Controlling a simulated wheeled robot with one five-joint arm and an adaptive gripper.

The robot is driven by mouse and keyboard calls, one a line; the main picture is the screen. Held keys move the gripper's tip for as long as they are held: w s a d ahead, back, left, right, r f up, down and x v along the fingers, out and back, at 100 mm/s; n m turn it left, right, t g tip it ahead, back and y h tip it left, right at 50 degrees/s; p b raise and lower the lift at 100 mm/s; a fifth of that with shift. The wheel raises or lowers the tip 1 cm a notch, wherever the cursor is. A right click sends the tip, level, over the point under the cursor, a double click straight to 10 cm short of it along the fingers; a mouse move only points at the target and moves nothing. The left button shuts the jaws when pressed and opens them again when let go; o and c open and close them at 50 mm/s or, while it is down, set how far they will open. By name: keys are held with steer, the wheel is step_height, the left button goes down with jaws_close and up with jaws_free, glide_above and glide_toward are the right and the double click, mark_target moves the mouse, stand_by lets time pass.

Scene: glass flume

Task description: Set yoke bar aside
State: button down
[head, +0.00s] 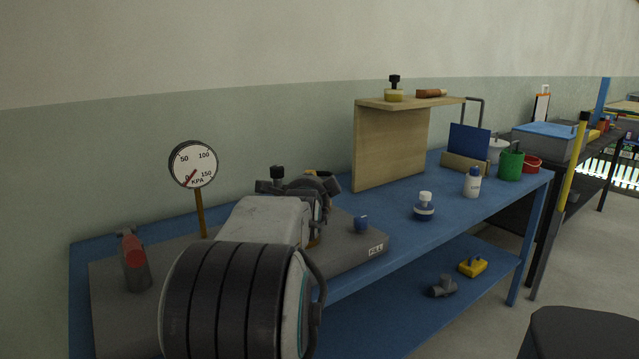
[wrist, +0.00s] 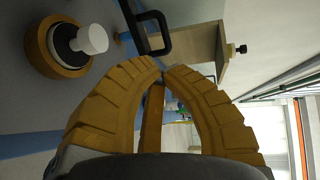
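My gripper (wrist: 162,68) has two ribbed yellow fingers. Their tips come together in the wrist view, over the bench. A thin orange-brown bar (wrist: 152,118) shows in the gap between the fingers. I cannot tell whether this is the yoke bar or whether the fingers hold it. In the head view, my dark gripper (head: 312,195) is above the grey plate (head: 350,248), and my own arm hides most of what lies there. No separate yoke bar can be made out with certainty. A black loop (wrist: 165,20) shows beyond the fingertips in the wrist view.
A round gauge (head: 194,164) stands on a brown post. A red-and-grey tool (head: 134,260) is at left. A blue knob (head: 361,224), a small bottle (head: 424,208) and a wooden stand (head: 390,148) are to the right. Clear blue bench (head: 400,235) lies between. A brass-rimmed knob (wrist: 60,48) is near my gripper.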

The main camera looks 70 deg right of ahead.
mark_target(318, 175)
steer(key=x, duration=1.2)
steer(key=shift+w+d+f+b, duration=0.1)
steer(key=shift+d+f+b, duration=0.05)
steer(key=shift+d+b, duration=0.15)
steer(key=shift+x, duration=0.9)
steer(key=shift+d, duration=0.4)
steer(key=shift+w+d+b, duration=0.1)
steer(key=shift+d+b, duration=0.1)
steer(key=shift+b, duration=0.15)
steer(key=shift+w+d, duration=0.25)
steer(key=shift+d, duration=0.45)
steer(key=shift+s+a+r, duration=0.15)
steer(key=shift+a+r, duration=0.1)
